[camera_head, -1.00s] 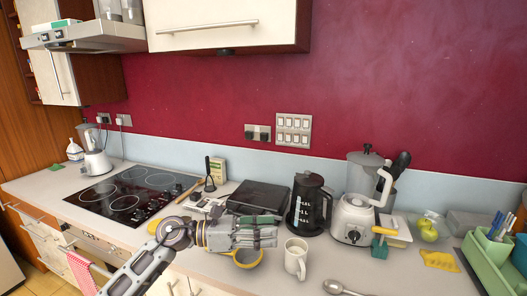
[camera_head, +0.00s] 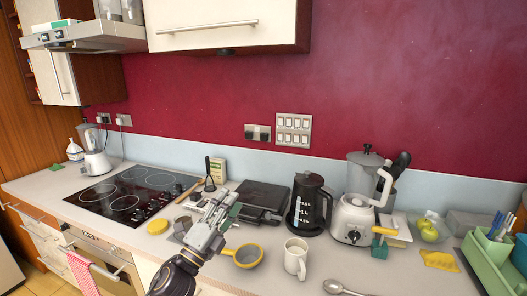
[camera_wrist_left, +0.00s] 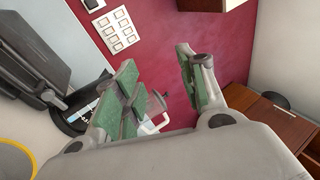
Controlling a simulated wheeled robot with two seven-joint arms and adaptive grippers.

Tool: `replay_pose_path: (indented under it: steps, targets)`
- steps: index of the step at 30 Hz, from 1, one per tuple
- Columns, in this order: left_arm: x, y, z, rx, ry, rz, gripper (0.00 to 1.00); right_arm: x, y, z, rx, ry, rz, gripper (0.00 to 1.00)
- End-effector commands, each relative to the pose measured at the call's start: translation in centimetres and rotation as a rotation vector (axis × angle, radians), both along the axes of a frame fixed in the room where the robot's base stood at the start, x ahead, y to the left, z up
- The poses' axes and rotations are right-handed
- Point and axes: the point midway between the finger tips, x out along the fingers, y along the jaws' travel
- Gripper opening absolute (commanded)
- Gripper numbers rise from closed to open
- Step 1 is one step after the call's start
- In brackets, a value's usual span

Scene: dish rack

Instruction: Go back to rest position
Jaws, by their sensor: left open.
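My left gripper (camera_head: 219,214) is open and empty. It is above the counter, left of a grey bowl with a yellow rim (camera_head: 244,256). In the left wrist view its two green-padded fingers (camera_wrist_left: 168,88) stand apart with nothing between them. Beyond them are the red wall and part of the blender. The yellow rim (camera_wrist_left: 14,160) also shows at the lower left of that view. My right gripper does not show in either view.
A white mug (camera_head: 296,259) stands right of the bowl. The black kettle (camera_head: 309,205), dark flat appliance (camera_head: 257,197) and blender (camera_head: 355,215) line the wall. A green dish rack (camera_head: 487,262) is at the right, a spoon (camera_head: 341,288) at the front edge.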

Motion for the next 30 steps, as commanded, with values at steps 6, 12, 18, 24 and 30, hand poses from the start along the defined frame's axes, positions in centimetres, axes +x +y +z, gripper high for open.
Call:
replay_pose_path:
  steps: [6,12,18,24,30]
  targets:
    - [0.6,3.8,-3.5,-0.209,0.224,0.106,0.41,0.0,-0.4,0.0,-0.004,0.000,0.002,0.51]
    - [0.3,6.9,-7.7,-0.391,0.431,0.206,0.41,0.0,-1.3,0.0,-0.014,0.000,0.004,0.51]
    - [-1.1,9.6,-12.6,-0.562,0.642,0.309,0.41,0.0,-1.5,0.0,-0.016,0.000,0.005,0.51]
    - [-3.6,11.6,-17.8,-0.721,0.855,0.418,0.41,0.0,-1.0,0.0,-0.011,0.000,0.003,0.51]
    - [-7.4,12.9,-23.0,-0.868,1.069,0.534,0.41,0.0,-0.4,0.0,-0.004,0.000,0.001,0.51]
